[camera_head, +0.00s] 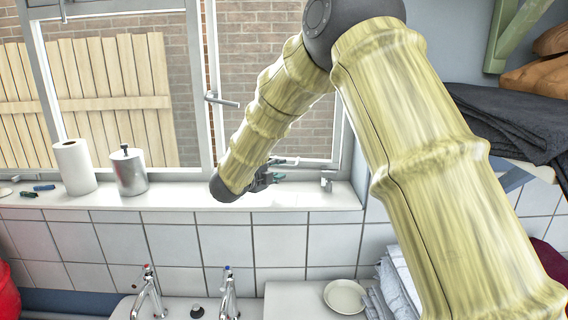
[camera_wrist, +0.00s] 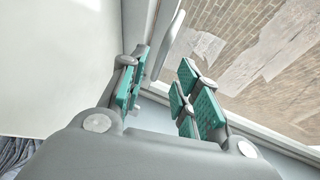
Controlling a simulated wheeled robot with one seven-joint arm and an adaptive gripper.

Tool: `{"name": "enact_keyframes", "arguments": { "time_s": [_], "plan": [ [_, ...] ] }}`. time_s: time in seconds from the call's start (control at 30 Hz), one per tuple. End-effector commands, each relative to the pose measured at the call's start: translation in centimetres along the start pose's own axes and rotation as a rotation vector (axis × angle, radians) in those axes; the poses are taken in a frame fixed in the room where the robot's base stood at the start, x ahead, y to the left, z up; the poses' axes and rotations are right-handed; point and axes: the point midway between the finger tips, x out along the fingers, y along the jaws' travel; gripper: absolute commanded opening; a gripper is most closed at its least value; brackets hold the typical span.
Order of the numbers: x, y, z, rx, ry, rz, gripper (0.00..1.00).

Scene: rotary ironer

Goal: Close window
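The white-framed window (camera_head: 205,120) fills the wall behind the sill, with a brick wall and fence showing through it. Its left part has a slanting frame edge and looks ajar, though I cannot tell for sure. A lever handle (camera_head: 222,101) sits on the middle upright. My gripper (camera_head: 268,176) is low in front of the right pane, just above the sill, partly hidden by my arm. In the wrist view my gripper (camera_wrist: 165,92) has its teal-padded fingers apart. A pale bar (camera_wrist: 168,45), apparently a window handle, lies near the left finger; contact is unclear.
A paper roll (camera_head: 74,167) and a metal canister (camera_head: 129,171) stand on the white sill (camera_head: 180,197). Two taps (camera_head: 149,293) and a plate (camera_head: 345,296) are below. Dark folded cloth (camera_head: 510,122) lies on a shelf at right.

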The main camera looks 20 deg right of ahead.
Motion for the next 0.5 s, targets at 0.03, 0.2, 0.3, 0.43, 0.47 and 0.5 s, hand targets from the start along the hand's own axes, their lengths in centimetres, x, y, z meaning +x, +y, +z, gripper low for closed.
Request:
{"name": "enact_keyframes", "arguments": {
  "time_s": [0.03, 0.2, 0.3, 0.43, 0.47, 0.5],
  "plan": [
    [0.8, -0.2, 0.0, -0.001, 0.001, 0.003, 0.32],
    [3.3, -0.2, -0.2, 0.0, 0.002, 0.002, 0.32],
    [4.4, -0.1, -0.1, 0.001, 0.002, 0.003, 0.32],
    [5.2, 0.0, -0.1, 0.0, 0.002, 0.002, 0.32],
    [5.2, 0.0, -0.1, 0.0, 0.002, 0.001, 0.32],
    [5.3, 0.0, -0.1, 0.0, 0.001, 0.001, 0.32]
  ]
}}
